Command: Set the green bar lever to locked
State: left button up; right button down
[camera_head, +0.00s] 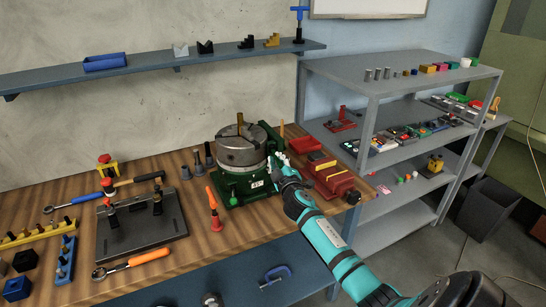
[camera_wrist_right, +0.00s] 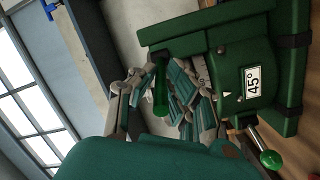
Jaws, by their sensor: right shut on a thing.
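The green rotary table (camera_head: 262,190) stands on the wooden bench and carries a grey round chuck (camera_head: 240,150). In the right wrist view its green housing (camera_wrist_right: 230,65) bears a white 45° label (camera_wrist_right: 253,80). The green bar lever (camera_wrist_right: 161,88) sticks out from the housing, with a dark upper end. My right gripper (camera_wrist_right: 160,98) has its fingers on both sides of the bar and is shut on it. In the head view my right gripper (camera_head: 276,168) is at the table's right side and hides the bar. My left gripper is not in view.
A second lever with a green ball knob (camera_wrist_right: 270,158) sits near the grip; the knob also shows in the head view (camera_head: 233,200). A red vise (camera_head: 330,180) stands close right of my arm. A dark fixture plate (camera_head: 140,232) lies farther left.

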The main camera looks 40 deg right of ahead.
jog(key=shift+s+d+f+n+t+y+b, duration=0.2)
jog(key=shift+d+n+y+b, duration=0.25)
jog(key=shift+d+n+y, duration=0.85)
jog(key=shift+s+d+n+t+y+b, duration=0.1)
jog(key=shift+n+t+y+b, duration=0.55)
jog(key=shift+y, duration=1.4)
jog(key=shift+s+d+f+n+g+y+b, duration=0.1)
jog(key=shift+d+n+y+b, duration=0.4)
jog(key=shift+n+y, duration=0.95)
jog(key=shift+d, duration=0.15)
jog(key=c, duration=1.4)
grip_release()
jog(key=shift+y, duration=0.3)
jog(key=shift+o, duration=0.2)
jog(key=shift+f, duration=0.1)
jog(key=shift+d+r, duration=0.1)
jog(key=shift+r, duration=0.1)
